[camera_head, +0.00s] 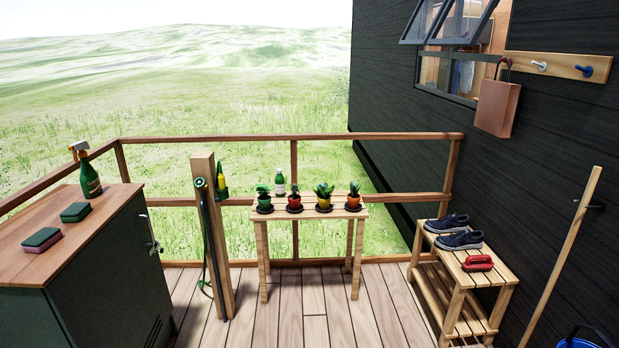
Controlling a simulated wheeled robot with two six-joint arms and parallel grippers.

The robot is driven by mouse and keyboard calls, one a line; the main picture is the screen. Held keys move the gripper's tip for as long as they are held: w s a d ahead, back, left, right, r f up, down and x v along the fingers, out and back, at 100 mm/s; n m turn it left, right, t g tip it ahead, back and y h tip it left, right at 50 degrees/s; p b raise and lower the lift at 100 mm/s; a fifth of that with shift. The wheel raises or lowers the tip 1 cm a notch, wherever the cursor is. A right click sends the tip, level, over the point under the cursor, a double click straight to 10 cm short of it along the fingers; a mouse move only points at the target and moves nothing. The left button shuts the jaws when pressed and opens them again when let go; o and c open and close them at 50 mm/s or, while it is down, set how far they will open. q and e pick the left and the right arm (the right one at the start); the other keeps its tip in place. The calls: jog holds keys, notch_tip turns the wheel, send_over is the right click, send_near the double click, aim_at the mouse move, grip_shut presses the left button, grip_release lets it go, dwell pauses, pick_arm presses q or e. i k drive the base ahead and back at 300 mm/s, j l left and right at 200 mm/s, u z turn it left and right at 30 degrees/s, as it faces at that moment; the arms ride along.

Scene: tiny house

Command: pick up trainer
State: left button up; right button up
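Two dark trainers with pale soles lie side by side on the top of a slatted wooden rack at the right of the head view. The far trainer (447,223) is at the back of the rack top. The near trainer (460,240) lies just in front of it. A red brush (478,263) lies on the same top, in front of the near trainer. Neither of my grippers shows in this view.
The wooden rack (493,277) stands against the dark house wall. A broom handle (562,255) leans right of it, above a blue bucket (580,342). A plant table (310,213) and green cabinet (110,265) stand left. The deck floor (340,318) before the rack is clear.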

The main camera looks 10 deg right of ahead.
aim_at(467, 239)
jog(key=i+z, duration=0.25)
jog(key=i, duration=0.6)
jog(key=i+z, duration=0.3)
jog(key=i, duration=0.55)
jog(key=i+l+z, duration=0.1)
jog(key=i+z, duration=0.4)
jog(key=i+j+z, duration=0.1)
jog(key=i+z, duration=0.35)
jog(key=i, duration=0.2)
jog(key=i+j+z, duration=0.3)
jog(key=i+z, duration=0.2)
